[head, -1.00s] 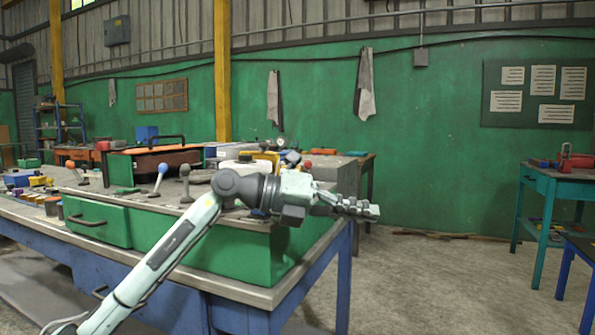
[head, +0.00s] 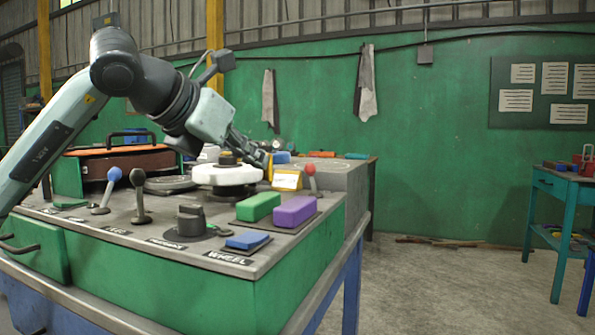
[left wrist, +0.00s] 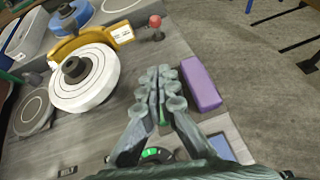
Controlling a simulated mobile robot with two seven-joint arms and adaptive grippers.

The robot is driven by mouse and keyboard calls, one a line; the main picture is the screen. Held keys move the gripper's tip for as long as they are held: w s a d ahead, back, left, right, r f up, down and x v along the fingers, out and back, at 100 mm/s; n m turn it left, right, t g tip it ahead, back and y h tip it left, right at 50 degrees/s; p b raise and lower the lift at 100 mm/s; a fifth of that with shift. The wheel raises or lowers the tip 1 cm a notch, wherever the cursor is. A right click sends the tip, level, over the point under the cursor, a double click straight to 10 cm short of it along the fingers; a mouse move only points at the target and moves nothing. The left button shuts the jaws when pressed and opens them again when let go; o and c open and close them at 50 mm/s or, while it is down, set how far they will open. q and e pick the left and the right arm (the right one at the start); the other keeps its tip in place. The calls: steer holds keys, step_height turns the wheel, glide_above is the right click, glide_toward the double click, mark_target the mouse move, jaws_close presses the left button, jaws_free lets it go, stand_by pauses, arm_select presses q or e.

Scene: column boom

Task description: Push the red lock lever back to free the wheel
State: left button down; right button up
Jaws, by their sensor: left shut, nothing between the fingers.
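The red-knobbed lever (head: 311,171) stands at the back right of the bench top, and its red ball also shows at the top of the left wrist view (left wrist: 155,20). The white wheel (head: 226,177) with a black hub lies flat to its left, also seen in the left wrist view (left wrist: 84,82). A yellow guard (left wrist: 92,40) curves behind the wheel. My left gripper (head: 258,160) is shut and empty, above the bench beside the wheel and short of the red lever. In the left wrist view its fingers (left wrist: 159,85) lie between wheel and purple block. My right gripper is not in view.
A green block (head: 258,206) and a purple block (head: 295,211) stand at the right of the bench top. A blue pad (head: 248,240), black knob (head: 190,220), black lever (head: 139,190) and blue-knobbed lever (head: 113,178) are nearer. Open floor lies to the right.

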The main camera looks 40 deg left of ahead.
arm_select(q)
steer(key=shift+w+f, duration=0.25)
steer(key=shift+w, duration=0.25)
steer(key=p, duration=0.3)
glide_toward(313, 181)
steer(key=shift+s+a+f, duration=0.1)
steer(key=shift+s+f, duration=0.1)
steer(key=shift+f, duration=0.4)
steer(key=shift+s+f, duration=0.25)
steer(key=shift+f, duration=0.35)
steer(key=w+p, duration=0.2)
steer(key=w, duration=0.1)
steer(key=shift+w+a+r, duration=0.1)
steer(key=shift+w+r, duration=0.1)
steer(key=shift+r, duration=0.2)
steer(key=shift+w, duration=0.35)
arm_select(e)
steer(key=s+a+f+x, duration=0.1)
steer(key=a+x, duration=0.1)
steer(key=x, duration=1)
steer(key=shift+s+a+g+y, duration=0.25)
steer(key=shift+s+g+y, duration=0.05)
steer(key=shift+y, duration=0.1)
arm_select(q)
steer(key=shift+a, duration=0.15)
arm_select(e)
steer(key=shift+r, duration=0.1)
